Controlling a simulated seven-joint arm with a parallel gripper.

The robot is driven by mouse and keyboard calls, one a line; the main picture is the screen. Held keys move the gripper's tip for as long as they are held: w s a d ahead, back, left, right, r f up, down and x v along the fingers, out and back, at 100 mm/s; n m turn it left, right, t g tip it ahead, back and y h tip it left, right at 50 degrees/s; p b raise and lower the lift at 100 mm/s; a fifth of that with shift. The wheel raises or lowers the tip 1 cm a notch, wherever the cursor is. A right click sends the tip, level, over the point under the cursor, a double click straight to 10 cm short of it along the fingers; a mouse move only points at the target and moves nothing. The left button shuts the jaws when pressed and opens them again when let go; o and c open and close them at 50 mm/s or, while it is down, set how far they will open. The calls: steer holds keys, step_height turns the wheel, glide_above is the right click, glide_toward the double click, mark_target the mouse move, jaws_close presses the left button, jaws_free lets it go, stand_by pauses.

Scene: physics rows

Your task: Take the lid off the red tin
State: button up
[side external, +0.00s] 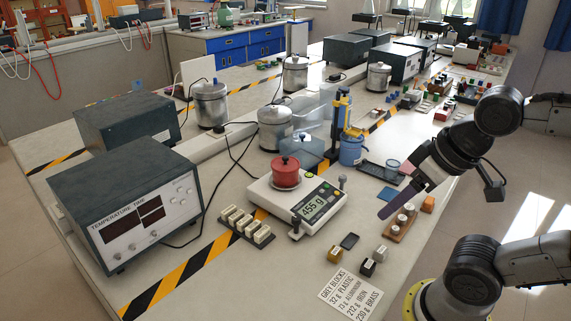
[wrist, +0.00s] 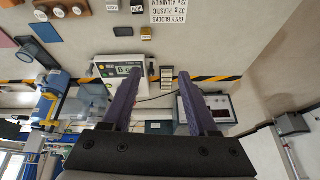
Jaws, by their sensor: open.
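The red tin (side external: 286,178) stands upright on the pan of a white scale (side external: 262,195). Its lid (side external: 285,164), red with a small dark knob, sits on top of it. The scale display reads 455 g. My gripper (side external: 386,212) is in the air to the right of the scale and tin, apart from both. In the wrist view my gripper (wrist: 157,78) shows two purple fingers spread wide with nothing between them. The scale (wrist: 112,60) shows there beyond the left finger. I cannot make out the tin in that view; the finger may hide it.
A rack of pale blocks (side external: 245,226) lies left of the scale. A wooden holder with white weights (side external: 402,222), small blocks (side external: 368,267) and a printed card (side external: 349,291) lie on the near right. A blue-yellow stand (side external: 342,120) rises behind. A temperature box (side external: 125,205) stands left.

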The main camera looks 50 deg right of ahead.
steer(key=w+d+r+m+g, duration=0.1)
steer(key=w+r+m, duration=0.95)
steer(key=r, duration=0.65)
steer(key=m+g+y, duration=0.1)
steer(key=m+g, duration=0.2)
steer(key=m, duration=0.3)
glide_above(286, 157)
steer(key=s, duration=0.1)
step_height(286, 157, down, 10)
steer(key=r, duration=0.1)
steer(key=shift+g, duration=0.6)
steer(key=f, duration=0.5)
steer(key=d+f, duration=0.1)
steer(key=f, duration=0.3)
steer(key=w+f, duration=0.1)
steer(key=f, duration=0.4)
steer(key=shift+d+f, duration=0.2)
steer(key=shift+f, duration=0.1)
steer(key=shift+a+f, duration=0.2)
steer(key=shift+f, duration=0.7)
steer(key=shift+a+f, duration=0.25)
steer(key=shift+f, duration=0.65)
steer(key=shift+a+f, duration=0.2)
steer(key=shift+f, duration=0.7)
jaws_close()
